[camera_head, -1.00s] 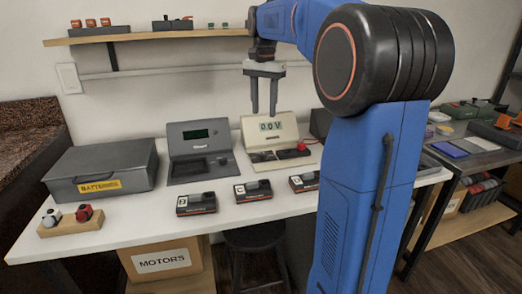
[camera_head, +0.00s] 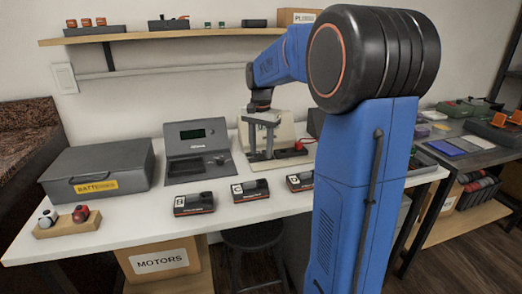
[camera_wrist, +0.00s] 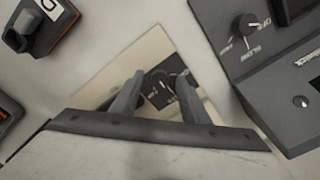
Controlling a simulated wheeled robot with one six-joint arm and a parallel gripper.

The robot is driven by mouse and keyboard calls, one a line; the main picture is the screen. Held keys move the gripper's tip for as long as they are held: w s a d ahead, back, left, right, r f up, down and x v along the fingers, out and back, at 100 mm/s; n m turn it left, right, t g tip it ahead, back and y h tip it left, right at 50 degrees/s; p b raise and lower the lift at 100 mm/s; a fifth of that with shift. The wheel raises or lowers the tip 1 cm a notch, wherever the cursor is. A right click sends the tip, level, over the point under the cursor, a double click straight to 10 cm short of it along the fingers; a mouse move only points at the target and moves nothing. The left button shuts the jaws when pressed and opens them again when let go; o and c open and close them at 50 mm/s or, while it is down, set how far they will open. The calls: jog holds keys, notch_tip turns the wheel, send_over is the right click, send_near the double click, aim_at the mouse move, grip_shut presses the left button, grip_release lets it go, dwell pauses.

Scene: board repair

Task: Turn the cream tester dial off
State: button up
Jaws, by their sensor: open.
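The cream tester (camera_head: 287,131) stands on the white bench, right of a dark grey device. My gripper (camera_head: 260,156) is open and points down in front of the tester, hiding its display and much of its face. In the wrist view the tester (camera_wrist: 115,72) is a cream panel with a black patch (camera_wrist: 158,76). My fingers (camera_wrist: 160,78) reach over that patch, with a gap between them. Dark round shapes on the patch are partly hidden by the fingers; I cannot tell which is the dial or how it is set. Contact cannot be told.
The dark grey device (camera_head: 196,150) has its own dial (camera_wrist: 247,25), close right in the wrist view. Several labelled battery packs (camera_head: 250,190) lie along the bench front. A grey battery case (camera_head: 98,170) and a wooden stand (camera_head: 66,225) are at left. A shelf (camera_head: 150,37) hangs above.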

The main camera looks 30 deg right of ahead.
jog(key=shift+f, duration=0.4)
jog(key=shift+c, duration=0.2)
grip_shut()
jog(key=n, duration=1.1)
jog(key=shift+s+d+n, duration=0.1)
jog(key=shift+n, duration=0.3)
dwell(0.3)
